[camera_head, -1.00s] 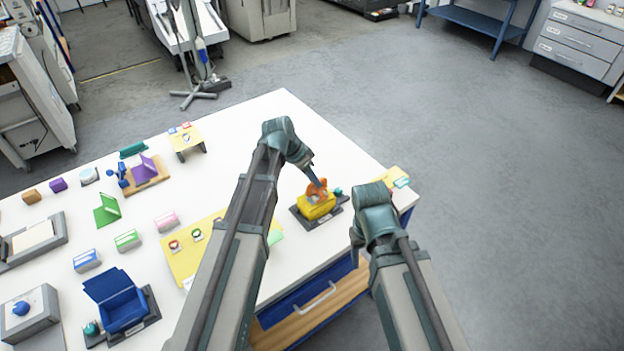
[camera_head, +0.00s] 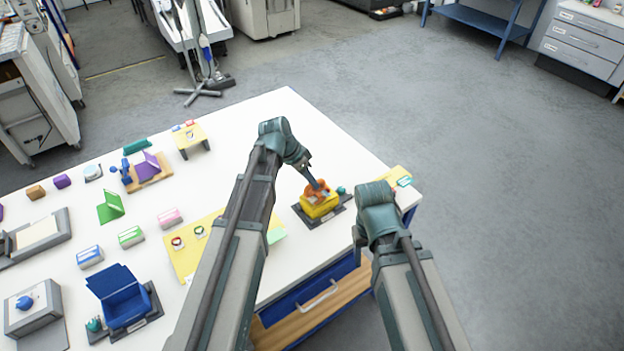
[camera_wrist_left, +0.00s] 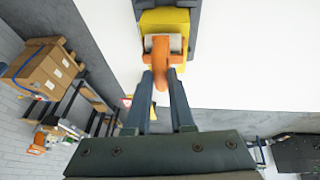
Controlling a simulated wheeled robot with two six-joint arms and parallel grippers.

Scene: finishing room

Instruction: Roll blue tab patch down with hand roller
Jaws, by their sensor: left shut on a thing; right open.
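My left gripper (camera_head: 317,186) is shut on the orange hand roller (camera_head: 315,193) at the right part of the table. In the left wrist view, the fingers (camera_wrist_left: 160,86) grip the roller's orange handle (camera_wrist_left: 161,72). Its pale drum lies over the near part of a yellow box (camera_wrist_left: 165,19); whether it presses on it I cannot tell. The yellow box (camera_head: 320,208) sits on a dark base (camera_head: 338,209). No blue tab patch can be made out on it; the roller and gripper cover part of it. My right gripper (camera_head: 358,238) is right of the box, empty, its fingertips mostly hidden.
A teal knob (camera_head: 341,190) stands beside the yellow box. A blue open-lidded box (camera_head: 124,306) sits on another dark base at lower left. Several small blocks and stands fill the left of the white table (camera_head: 255,110). Its far middle is clear. A yellow sheet (camera_head: 187,256) lies partly under my left arm.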

